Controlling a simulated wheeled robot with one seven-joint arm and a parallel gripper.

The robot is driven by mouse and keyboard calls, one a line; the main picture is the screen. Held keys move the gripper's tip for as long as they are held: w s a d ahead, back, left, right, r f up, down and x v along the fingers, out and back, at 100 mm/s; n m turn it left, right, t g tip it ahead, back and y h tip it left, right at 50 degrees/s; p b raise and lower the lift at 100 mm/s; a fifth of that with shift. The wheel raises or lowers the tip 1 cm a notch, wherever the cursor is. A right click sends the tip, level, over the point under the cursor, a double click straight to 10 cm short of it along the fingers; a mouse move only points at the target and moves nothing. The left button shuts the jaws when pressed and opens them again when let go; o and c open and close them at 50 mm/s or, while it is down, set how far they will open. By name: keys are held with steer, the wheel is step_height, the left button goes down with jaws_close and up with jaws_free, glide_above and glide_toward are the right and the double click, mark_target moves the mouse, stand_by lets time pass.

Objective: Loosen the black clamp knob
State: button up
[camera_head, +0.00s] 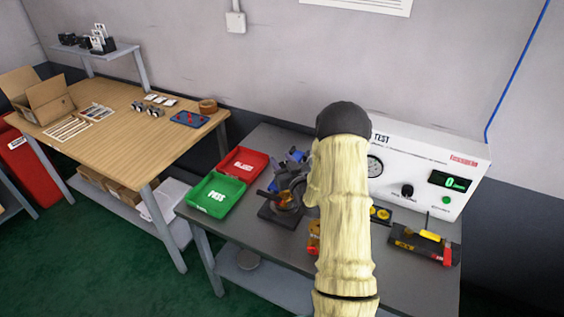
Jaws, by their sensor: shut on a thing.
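A dark test fixture (279,214) stands on the grey bench, with blue parts (292,158) behind it and an orange-brown piece on its left side. My pale arm comes up from the bottom and covers the fixture's right side. My gripper (291,190) is a small dark shape at the fixture, left of the arm, and is partly hidden. It is shut at the place of the black clamp knob, but the knob itself cannot be made out clearly. The fingertips are too small and dark to see in detail.
A green tray (217,211) and a red tray (262,167) lie left of the fixture. A white test panel (425,148) stands behind. A black tool holder (407,239) with yellow and red items is at right. A wooden table (110,140) is at left.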

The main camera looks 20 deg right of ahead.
stand_by(0.6)
steer(key=o, duration=0.9)
steer(key=shift+o, duration=0.2)
steer(key=s, duration=1.7)
steer(key=shift+s+p, duration=0.2)
steer(key=shift+p, duration=0.25)
